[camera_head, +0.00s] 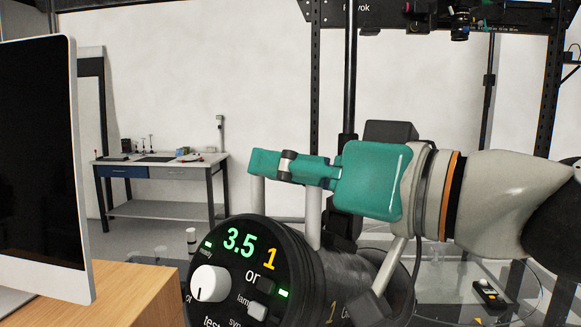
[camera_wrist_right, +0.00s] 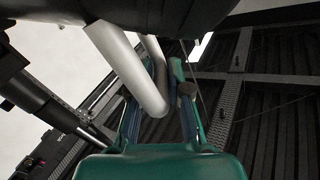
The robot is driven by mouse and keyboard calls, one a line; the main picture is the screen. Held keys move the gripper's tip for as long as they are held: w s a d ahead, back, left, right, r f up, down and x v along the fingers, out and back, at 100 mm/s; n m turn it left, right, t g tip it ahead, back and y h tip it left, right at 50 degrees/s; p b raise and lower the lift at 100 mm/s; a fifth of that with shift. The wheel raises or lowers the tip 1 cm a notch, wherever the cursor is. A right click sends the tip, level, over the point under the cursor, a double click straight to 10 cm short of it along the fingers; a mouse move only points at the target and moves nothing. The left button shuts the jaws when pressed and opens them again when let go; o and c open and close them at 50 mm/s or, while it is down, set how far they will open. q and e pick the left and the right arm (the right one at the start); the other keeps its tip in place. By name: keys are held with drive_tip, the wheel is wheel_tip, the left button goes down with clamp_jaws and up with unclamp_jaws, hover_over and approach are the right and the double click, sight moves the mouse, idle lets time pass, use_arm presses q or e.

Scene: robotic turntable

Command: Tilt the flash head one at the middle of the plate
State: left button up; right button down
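Flash head one (camera_head: 240,272) is a dark cylinder with a round panel showing a green 3.5 and a yellow 1. A grey tubular handle (camera_head: 313,219) rises from its top; it also shows as a bent tube in the right wrist view (camera_wrist_right: 132,75). My teal right gripper (camera_head: 290,167) reaches in from the right and covers the handle's top bar. In the right wrist view the fingers (camera_wrist_right: 161,90) lie on both sides of the handle, seemingly closed on it. The flash head's rear is partly hidden by my arm. My left gripper is not in view.
A monitor (camera_head: 40,165) stands on a wooden desk (camera_head: 140,295) at the left, near the flash head. A workbench (camera_head: 160,172) is farther back. Dark uprights (camera_head: 315,75) and a pole (camera_head: 350,65) rise behind my right gripper.

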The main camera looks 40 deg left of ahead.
sight(317, 271)
drive_tip(key=shift+f, duration=0.1)
drive_tip(key=f+b, duration=0.1)
drive_tip(key=b, duration=0.1)
drive_tip(key=s+f+n+b, duration=0.1)
drive_tip(key=b, duration=0.1)
drive_tip(key=f+n+b, duration=0.1)
drive_tip(key=b, duration=0.1)
drive_tip(key=shift+s+a+f, duration=0.1)
drive_tip(key=shift+s+f, duration=0.2)
drive_tip(key=shift+s, duration=0.05)
drive_tip(key=shift+s+f+n+b, duration=0.15)
drive_tip(key=shift+f+n+b, duration=0.1)
drive_tip(key=shift+n+b, duration=0.15)
drive_tip(key=shift+r, duration=0.1)
drive_tip(key=c, duration=1.2)
unclamp_jaws()
drive_tip(key=shift+o, duration=0.2)
drive_tip(key=shift+r, duration=0.15)
drive_tip(key=d, duration=1.2)
